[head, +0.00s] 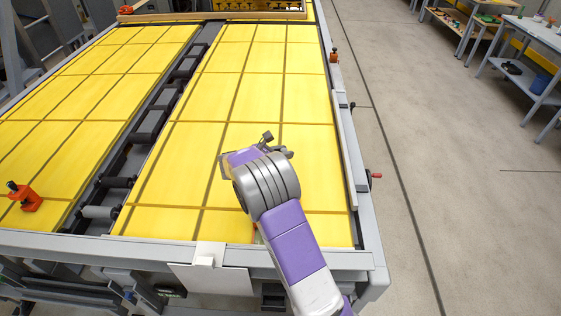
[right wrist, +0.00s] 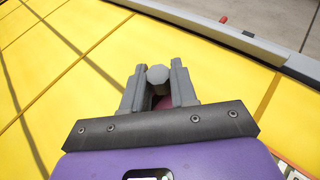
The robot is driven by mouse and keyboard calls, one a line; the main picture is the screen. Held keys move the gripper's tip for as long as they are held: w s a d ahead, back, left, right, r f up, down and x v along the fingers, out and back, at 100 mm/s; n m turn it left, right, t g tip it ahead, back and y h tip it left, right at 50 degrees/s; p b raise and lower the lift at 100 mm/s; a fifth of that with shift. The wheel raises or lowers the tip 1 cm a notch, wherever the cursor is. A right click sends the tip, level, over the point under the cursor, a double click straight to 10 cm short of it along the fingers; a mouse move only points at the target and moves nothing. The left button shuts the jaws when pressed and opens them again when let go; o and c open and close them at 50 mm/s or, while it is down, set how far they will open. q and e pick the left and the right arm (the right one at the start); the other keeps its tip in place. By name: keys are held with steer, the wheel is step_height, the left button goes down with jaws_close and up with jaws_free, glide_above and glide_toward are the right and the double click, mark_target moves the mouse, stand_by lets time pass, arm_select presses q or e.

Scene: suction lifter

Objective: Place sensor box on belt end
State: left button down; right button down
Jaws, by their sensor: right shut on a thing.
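My right gripper (head: 267,140) hangs over the yellow panelled belt surface (head: 255,88), right of its middle, in the head view. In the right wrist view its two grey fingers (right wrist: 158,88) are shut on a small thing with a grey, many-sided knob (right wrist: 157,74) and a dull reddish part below. Most of this held thing is hidden by the fingers and hand, so I cannot tell whether it is the sensor box. I cannot tell its height above the yellow surface. My left gripper is out of view.
A dark roller channel (head: 150,120) splits the yellow surfaces. Orange black-knobbed fittings stand at the left (head: 25,196) and right rim (head: 333,55). A white plate (head: 208,277) hangs at the near edge. Open floor (head: 440,150) lies right; workbenches (head: 530,72) stand beyond.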

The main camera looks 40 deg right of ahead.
steer(key=shift+f, duration=1.5)
steer(key=shift+f, duration=0.2)
steer(key=c, duration=0.9)
jaws_free()
steer(key=shift+r, duration=0.2)
steer(key=v, duration=1.2)
steer(key=shift+r, duration=0.1)
